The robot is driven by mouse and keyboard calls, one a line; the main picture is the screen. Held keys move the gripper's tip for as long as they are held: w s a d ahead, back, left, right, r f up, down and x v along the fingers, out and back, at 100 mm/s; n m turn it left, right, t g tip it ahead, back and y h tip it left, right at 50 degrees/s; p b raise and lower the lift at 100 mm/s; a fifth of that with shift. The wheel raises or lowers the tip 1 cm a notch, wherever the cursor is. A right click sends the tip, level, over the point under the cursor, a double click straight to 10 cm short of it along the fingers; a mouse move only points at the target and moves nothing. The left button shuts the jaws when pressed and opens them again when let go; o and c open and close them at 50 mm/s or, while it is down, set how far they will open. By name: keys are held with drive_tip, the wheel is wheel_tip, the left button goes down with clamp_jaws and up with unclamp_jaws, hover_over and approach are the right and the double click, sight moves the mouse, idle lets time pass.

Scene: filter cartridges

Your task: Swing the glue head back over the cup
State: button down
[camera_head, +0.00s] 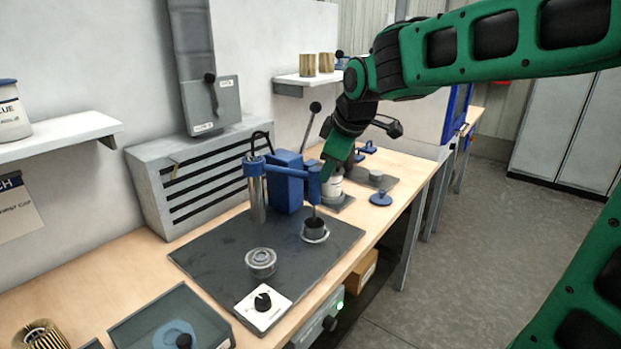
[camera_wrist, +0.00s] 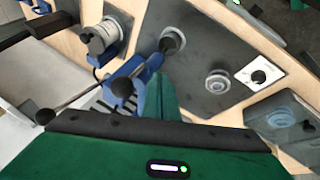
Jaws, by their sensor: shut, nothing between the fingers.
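The glue head (camera_head: 314,186) is a blue upright cylinder with a thin dark nozzle, at the end of a blue swing arm (camera_head: 285,171) on a post. In the head view the nozzle points down just above the dark cup (camera_head: 316,231), which sits in a pale ring on the dark mat. The wrist view shows the blue arm (camera_wrist: 145,72) with the head's dark top (camera_wrist: 168,44) over the cup's place; the cup is mostly hidden there. My gripper (camera_head: 327,174) is shut and empty, pointing down close beside the glue head; I cannot tell whether they touch.
A round metal part (camera_head: 261,262) and a white plate with a black knob (camera_head: 264,299) lie on the dark mat (camera_head: 215,257). A white jar (camera_head: 333,187) stands behind my gripper. A slotted grey box (camera_head: 205,170) backs the bench. A grey tray (camera_head: 150,323) is at front left.

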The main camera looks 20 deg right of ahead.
drive_tip(key=v, duration=1)
drive_tip(key=shift+s, duration=0.25)
drive_tip(key=s+d+f+m+g+h, duration=0.1)
drive_tip(key=s+d+f+m+g, duration=0.1)
drive_tip(key=s+d+f+m, duration=0.65)
drive_tip(key=s+d+f+m+g, duration=0.1)
drive_tip(key=s+d+f+m, duration=0.1)
drive_tip(key=s+f, duration=0.2)
drive_tip(key=s+d+f+m+g, duration=0.1)
drive_tip(key=s+d+f+m, duration=0.1)
drive_tip(key=s, duration=0.6)
drive_tip(key=s+d+f+m+g, duration=0.1)
drive_tip(key=s+d+f+m, duration=0.1)
drive_tip(key=s+f+m, duration=0.2)
wheel_tip(320, 180, down, 2)
drive_tip(key=shift+s+d+f+g, duration=0.1)
drive_tip(key=shift+s+d+g, duration=0.25)
drive_tip(key=shift+s, duration=0.85)
drive_tip(key=shift+m, duration=0.25)
